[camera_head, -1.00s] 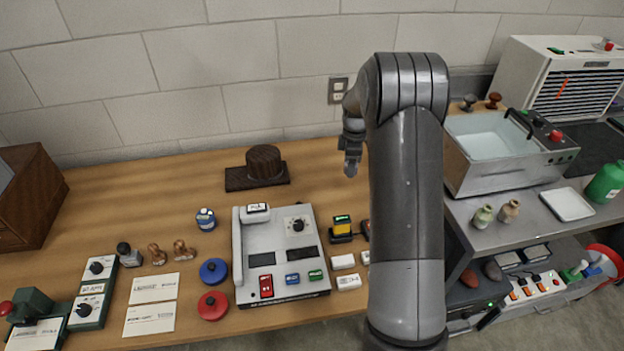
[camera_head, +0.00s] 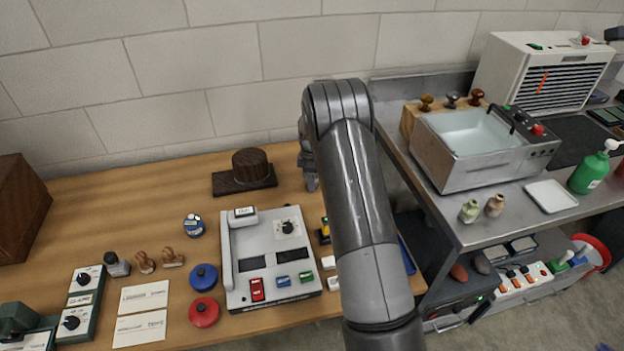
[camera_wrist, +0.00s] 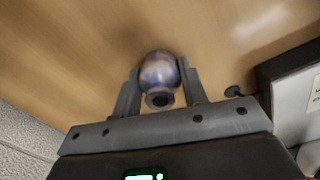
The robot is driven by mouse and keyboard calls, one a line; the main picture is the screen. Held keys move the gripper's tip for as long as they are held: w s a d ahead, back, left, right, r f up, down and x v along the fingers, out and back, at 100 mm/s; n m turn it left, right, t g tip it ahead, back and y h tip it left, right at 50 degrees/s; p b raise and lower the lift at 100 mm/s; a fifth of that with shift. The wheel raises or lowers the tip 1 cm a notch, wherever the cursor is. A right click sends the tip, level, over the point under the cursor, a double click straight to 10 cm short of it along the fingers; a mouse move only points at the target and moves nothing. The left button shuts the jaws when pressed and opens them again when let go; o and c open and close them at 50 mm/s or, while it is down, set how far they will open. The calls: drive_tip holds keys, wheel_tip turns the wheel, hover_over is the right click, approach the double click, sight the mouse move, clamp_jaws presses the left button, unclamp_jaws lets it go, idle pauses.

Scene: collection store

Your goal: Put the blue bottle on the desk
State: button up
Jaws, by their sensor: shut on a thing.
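The blue bottle (camera_wrist: 160,72) shows in the wrist view as a small, rounded, glossy blue-violet bottle with a dark round mouth facing the camera. My gripper (camera_wrist: 159,88) is shut on it, with one finger on each side. Bare wood of the desk (camera_wrist: 80,45) fills the view behind it. In the head view my gripper (camera_head: 311,182) hangs over the back right part of the wooden desk (camera_head: 110,205). The bottle cannot be made out there. I cannot tell its height above the wood.
A grey console (camera_head: 255,245) with a handset stands front-centre; a dark hat-like block (camera_head: 247,178) sits behind it. Stamps, cards and red and blue discs (camera_head: 204,312) lie left. A metal counter with a basin (camera_head: 480,150) stands right. Wood between block and gripper is clear.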

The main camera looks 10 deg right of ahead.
drive_tip(key=shift+f, duration=0.1)
drive_tip(key=o, duration=1)
drive_tip(key=shift+o, duration=0.2)
